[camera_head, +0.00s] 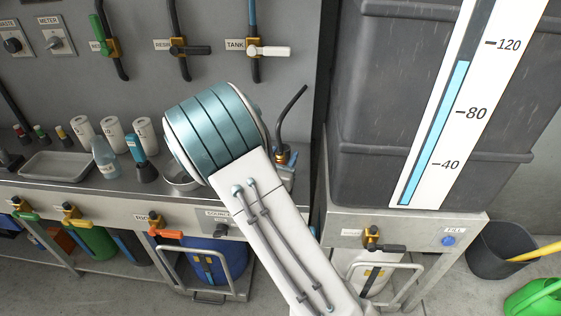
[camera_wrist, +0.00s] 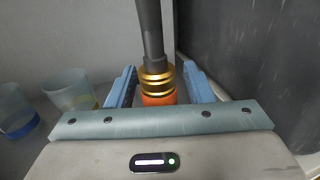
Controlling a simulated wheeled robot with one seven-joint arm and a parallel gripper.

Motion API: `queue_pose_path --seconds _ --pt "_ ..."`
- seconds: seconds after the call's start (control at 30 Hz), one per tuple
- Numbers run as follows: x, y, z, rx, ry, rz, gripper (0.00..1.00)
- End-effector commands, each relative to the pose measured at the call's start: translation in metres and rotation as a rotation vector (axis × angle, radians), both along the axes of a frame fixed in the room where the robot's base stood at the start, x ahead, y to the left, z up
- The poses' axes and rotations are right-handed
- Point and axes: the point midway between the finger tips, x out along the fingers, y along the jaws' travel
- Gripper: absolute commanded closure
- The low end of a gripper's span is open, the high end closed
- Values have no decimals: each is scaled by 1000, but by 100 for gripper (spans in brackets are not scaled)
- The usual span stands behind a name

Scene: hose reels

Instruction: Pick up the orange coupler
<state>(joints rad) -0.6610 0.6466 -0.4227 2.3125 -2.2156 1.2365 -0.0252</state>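The orange coupler (camera_wrist: 158,99) stands upright in the wrist view, with gold rings above its orange band and a dark hose rising from it. My gripper (camera_wrist: 159,70) has its two blue fingers apart, one on each side of the coupler. A narrow gap shows on both sides, so the fingers do not appear to be closed on it. In the head view, the coupler's gold part (camera_head: 282,149) and its bent dark hose show just right of my arm's teal wrist. My gripper is mostly hidden there behind my arm.
A steel counter (camera_head: 110,190) carries a tray (camera_head: 62,166), bottles and white rolls left of my arm. Clear cups (camera_wrist: 70,90) stand left of the gripper. A large dark tank (camera_head: 385,90) rises close on the right. Valves with hoses hang on the wall behind.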

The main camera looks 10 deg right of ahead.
Motion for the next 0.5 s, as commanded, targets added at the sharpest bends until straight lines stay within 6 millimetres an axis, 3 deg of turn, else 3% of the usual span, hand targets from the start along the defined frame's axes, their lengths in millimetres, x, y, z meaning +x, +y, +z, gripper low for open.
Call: queue_pose_path --seconds 0.03,0.13,0.17,0.5 --pt "0 0 0 0 0 0 68" --pt "0 0 0 0 0 0 96" --pt "0 0 0 0 0 0 100" --pt "0 0 4 1 -2 0 100"
